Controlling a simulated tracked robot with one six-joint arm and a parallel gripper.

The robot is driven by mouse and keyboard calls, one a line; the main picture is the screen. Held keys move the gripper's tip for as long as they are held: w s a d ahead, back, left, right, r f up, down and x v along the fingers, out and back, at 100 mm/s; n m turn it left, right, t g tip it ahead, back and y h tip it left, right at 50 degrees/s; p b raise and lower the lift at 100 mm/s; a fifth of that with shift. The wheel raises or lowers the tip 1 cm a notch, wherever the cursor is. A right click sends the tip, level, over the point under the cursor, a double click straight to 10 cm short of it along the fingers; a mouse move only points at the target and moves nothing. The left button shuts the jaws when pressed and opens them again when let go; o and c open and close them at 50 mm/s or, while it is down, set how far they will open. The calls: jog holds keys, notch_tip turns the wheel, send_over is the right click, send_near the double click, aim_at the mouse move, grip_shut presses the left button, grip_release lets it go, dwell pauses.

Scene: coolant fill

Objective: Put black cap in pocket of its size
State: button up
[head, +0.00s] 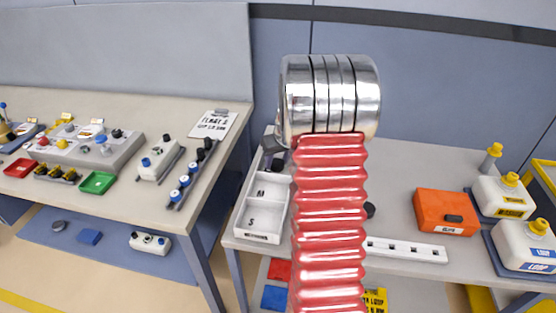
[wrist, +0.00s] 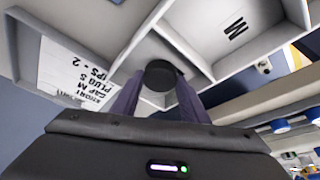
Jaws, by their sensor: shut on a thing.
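The black cap (wrist: 160,75) is round and sits between the two fingertips of my gripper (wrist: 159,88), which is shut on it. In the wrist view the cap appears over a pocket of the white tray beside the pocket marked M (wrist: 236,28). I cannot tell the cap's height above the pocket floor. In the head view the white tray (head: 242,229) stands on the right table, with pockets marked M and S visible; its far end is partly hidden. My red-sleeved arm hides most of the gripper there.
A white strip with holes (head: 408,250) and an orange box (head: 445,212) lie right of my arm. White bottles with yellow caps (head: 504,196) stand at the far right. A dark round thing (head: 370,210) shows beside my arm. A printed card (wrist: 85,80) shows near the tray.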

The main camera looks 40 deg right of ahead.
jog(key=o, duration=1.1)
jog(key=shift+r, duration=0.1)
jog(key=v, duration=1.2)
jog(key=s+a+r+n, duration=0.1)
jog(key=s+a+r, duration=0.25)
jog(key=a, duration=0.75)
jog(key=s+a+r+n, duration=0.1)
jog(key=s+a+r, duration=0.25)
jog(key=a, duration=0.75)
jog(key=shift+n+t+y, duration=0.7)
jog(key=shift+n, duration=0.2)
jog(key=s+a, duration=1.3)
jog(key=shift+a+f, duration=0.15)
jog(key=shift+f, duration=0.25)
